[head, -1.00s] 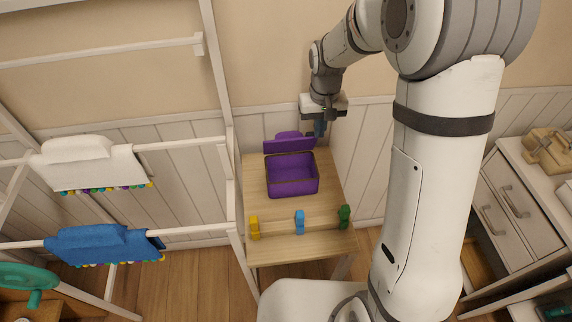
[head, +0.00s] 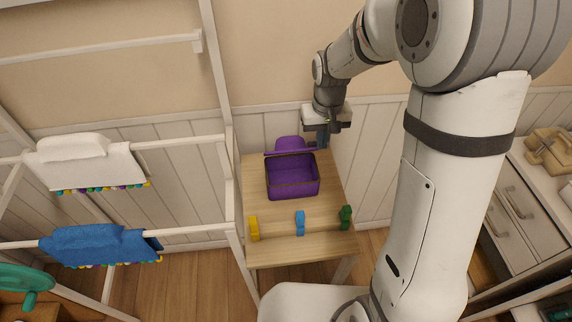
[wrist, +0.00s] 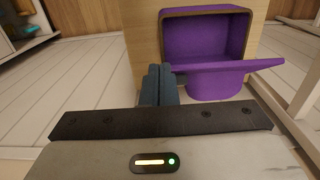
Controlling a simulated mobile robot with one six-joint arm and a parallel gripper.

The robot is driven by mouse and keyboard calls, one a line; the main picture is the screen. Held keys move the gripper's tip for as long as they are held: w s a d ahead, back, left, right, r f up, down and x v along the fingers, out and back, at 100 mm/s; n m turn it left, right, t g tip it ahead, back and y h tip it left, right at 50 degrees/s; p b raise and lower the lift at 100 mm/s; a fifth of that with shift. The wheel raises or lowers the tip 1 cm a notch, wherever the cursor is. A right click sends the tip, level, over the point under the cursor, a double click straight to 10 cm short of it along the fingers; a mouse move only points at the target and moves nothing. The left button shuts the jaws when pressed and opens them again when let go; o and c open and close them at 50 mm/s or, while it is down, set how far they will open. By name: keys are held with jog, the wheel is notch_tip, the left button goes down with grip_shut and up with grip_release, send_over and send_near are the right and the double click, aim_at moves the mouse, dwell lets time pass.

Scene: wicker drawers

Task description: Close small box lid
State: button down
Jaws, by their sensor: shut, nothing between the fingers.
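The small box (head: 293,192) is purple and open at the top, standing on a light wooden table. Its purple lid (head: 291,152) stands up at the box's far edge and shows nearly edge-on. A rounded purple part (head: 289,143) shows behind the lid. My gripper (head: 322,142) is beside the lid's right end, pointing down. In the wrist view my gripper's dark fingers (wrist: 157,84) are together and empty, close to the left end of the lid (wrist: 225,66). I cannot tell if they touch it. The box interior (wrist: 205,38) shows beyond the lid.
Yellow (head: 254,228), blue (head: 300,223) and green (head: 345,217) small pieces stand along the table's (head: 285,250) near side. A white rack with hanging cloths (head: 95,243) is on the left. White drawers (head: 508,205) stand on the right.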

jog(key=shift+s+d+f+b, duration=0.15)
jog(key=shift+s+f+b, duration=0.35)
jog(key=shift+s, duration=0.15)
jog(key=shift+s+d+f+b, duration=0.1)
jog(key=shift+s+f+b, duration=0.35)
jog(key=shift+s, duration=0.15)
jog(key=shift+r, duration=0.1)
notch_tip(320, 180, up, 8)
jog(key=p, duration=0.5)
jog(key=shift+p, duration=0.4)
